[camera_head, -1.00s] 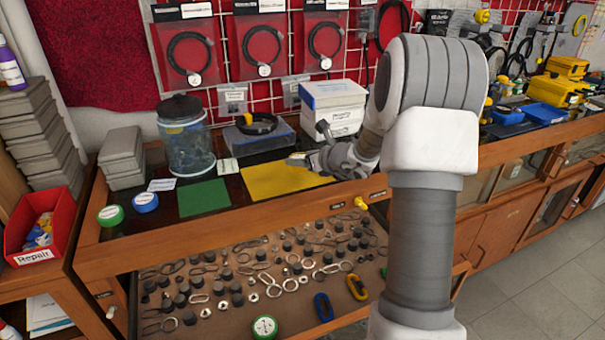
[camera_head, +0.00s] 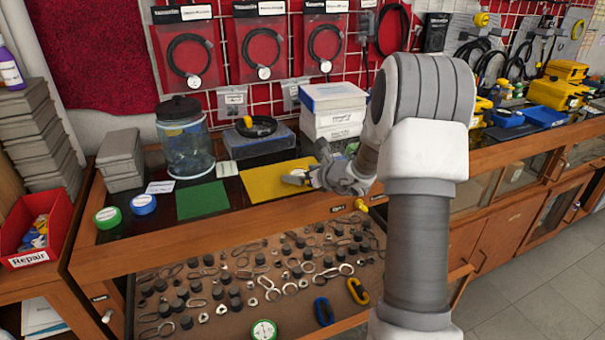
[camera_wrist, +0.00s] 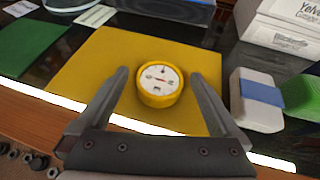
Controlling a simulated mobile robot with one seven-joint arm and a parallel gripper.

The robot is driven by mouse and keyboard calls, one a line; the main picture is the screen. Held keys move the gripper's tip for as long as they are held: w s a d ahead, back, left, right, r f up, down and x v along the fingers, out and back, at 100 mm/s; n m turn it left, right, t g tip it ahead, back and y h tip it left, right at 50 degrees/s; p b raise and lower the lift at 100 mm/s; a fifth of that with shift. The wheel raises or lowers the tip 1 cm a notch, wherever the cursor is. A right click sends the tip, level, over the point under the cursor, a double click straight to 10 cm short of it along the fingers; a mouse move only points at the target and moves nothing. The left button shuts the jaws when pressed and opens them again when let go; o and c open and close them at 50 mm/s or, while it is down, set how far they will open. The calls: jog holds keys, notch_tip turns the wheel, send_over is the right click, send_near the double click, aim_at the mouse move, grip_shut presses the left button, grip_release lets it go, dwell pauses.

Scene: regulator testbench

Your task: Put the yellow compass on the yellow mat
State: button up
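The yellow compass (camera_wrist: 160,86), with a round white dial, shows in the wrist view against the yellow mat (camera_wrist: 95,80). It appears to rest on the mat, dial facing up. My gripper (camera_wrist: 159,78) is open around it, with one finger on each side and a visible gap to each. In the head view my gripper (camera_head: 300,177) is over the right part of the yellow mat (camera_head: 258,184). The compass cannot be made out clearly there.
A green mat (camera_head: 203,200) lies left of the yellow one, with green and blue round items further left. A glass jar (camera_head: 185,145) and white boxes (camera_head: 333,110) stand behind. Below, an open drawer (camera_head: 215,325) holds several small parts.

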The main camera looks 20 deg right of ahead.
jog(key=shift+r, duration=0.15)
jog(key=shift+s+d+r, duration=0.1)
jog(key=shift+s+r, duration=0.1)
jog(key=shift+s, duration=0.05)
jog(key=p+v, duration=0.2)
jog(key=v, duration=0.9)
jog(key=shift+s, duration=0.3)
